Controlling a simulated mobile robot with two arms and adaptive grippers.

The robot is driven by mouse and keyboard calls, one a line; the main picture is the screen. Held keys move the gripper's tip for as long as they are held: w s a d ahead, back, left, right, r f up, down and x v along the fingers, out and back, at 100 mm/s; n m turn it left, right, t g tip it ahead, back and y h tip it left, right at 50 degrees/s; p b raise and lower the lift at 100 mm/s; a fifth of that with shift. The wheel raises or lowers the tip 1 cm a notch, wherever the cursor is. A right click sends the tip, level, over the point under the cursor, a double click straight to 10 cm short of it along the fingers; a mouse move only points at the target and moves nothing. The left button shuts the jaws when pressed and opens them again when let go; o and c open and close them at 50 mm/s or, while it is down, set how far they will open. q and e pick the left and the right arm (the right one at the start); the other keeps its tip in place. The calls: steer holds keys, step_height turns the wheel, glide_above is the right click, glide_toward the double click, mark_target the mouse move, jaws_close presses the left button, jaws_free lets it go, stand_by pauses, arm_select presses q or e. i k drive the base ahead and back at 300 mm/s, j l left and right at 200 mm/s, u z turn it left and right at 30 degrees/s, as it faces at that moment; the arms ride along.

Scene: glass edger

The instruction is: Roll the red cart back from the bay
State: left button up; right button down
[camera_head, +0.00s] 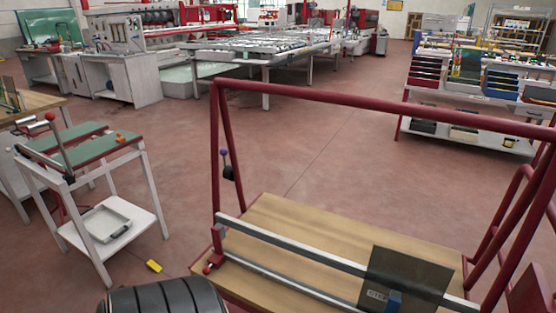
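The red cart (375,108) stands close in front of me, filling the lower right of the head view. It has a red tubular frame and a wooden deck (300,222). A pale grey rail (290,244) crosses above the deck. A dark panel (412,272) with a blue piece at its lower part leans at the rail's right end. The cart's near edge is cut off by the bottom of the picture. Neither of my grippers shows, so I cannot see any contact with the cart.
A green-topped stand (75,145) with a white lower shelf is at left. A small yellow object (154,266) lies on the floor between it and the cart. Open reddish floor (320,140) lies beyond the cart. A shelf rack (470,139) stands at right, machines behind.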

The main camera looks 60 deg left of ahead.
mark_target(256, 276)
steer(key=l+u, duration=0.1)
steer(key=u, duration=0.3)
steer(key=l+u, duration=0.1)
steer(key=u, duration=0.3)
steer(key=l+u, duration=0.1)
steer(key=u, duration=0.35)
steer(key=l+u, duration=0.1)
steer(key=u, duration=0.3)
steer(key=l+u, duration=0.1)
steer(key=u, duration=0.3)
steer(key=z, duration=0.25)
